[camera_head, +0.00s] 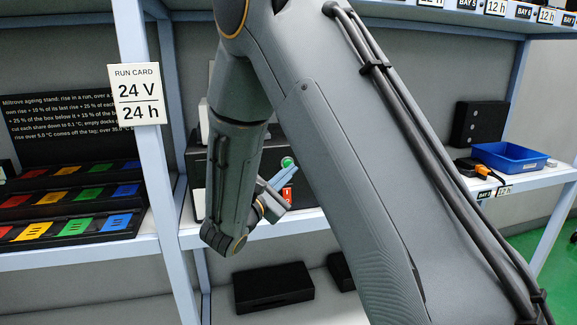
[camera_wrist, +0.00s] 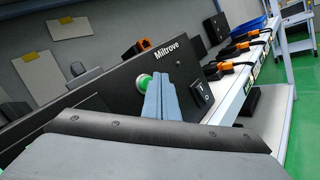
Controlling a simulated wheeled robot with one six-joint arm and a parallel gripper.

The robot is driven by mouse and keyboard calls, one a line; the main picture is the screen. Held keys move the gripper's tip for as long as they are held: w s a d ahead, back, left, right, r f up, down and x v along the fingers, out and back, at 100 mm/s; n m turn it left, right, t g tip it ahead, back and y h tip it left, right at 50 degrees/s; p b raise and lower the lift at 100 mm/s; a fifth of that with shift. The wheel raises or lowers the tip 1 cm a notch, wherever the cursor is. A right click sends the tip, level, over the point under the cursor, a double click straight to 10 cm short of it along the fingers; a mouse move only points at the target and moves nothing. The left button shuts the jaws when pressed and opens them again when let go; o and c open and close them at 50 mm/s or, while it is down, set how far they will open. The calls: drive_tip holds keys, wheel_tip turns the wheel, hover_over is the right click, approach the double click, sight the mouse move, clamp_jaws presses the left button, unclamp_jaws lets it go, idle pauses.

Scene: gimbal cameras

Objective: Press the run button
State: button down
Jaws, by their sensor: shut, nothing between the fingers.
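The round green button (camera_head: 287,162) sits on the front of a dark box (camera_head: 198,160), just beyond my fingertips in the head view. In the wrist view the green button (camera_wrist: 144,83) shows on the black panel marked Miltrove (camera_wrist: 125,98), with the fingers overlapping its right side. My gripper (camera_head: 286,174) has its blue-grey fingers together and holds nothing. In the wrist view my gripper (camera_wrist: 159,78) points at the panel close to the button. I cannot tell whether the fingertips touch the button or panel.
A black rocker switch (camera_wrist: 201,95) is right of the button. Orange-ended connectors (camera_wrist: 230,66) line the shelf farther right. A blue tray (camera_head: 508,157) stands on the right shelf. A shelf post with a run card (camera_head: 138,94) stands left of my arm. Coloured tags (camera_head: 75,195) fill the left shelf.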

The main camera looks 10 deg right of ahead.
idle(0.8)
drive_tip(key=shift+w, duration=0.45)
drive_tip(key=shift+w+b, duration=0.35)
drive_tip(key=shift+w, duration=0.05)
idle(0.6)
drive_tip(key=shift+s, duration=0.85)
drive_tip(key=s+p, duration=0.1)
drive_tip(key=s, duration=0.4)
idle(0.5)
idle(0.5)
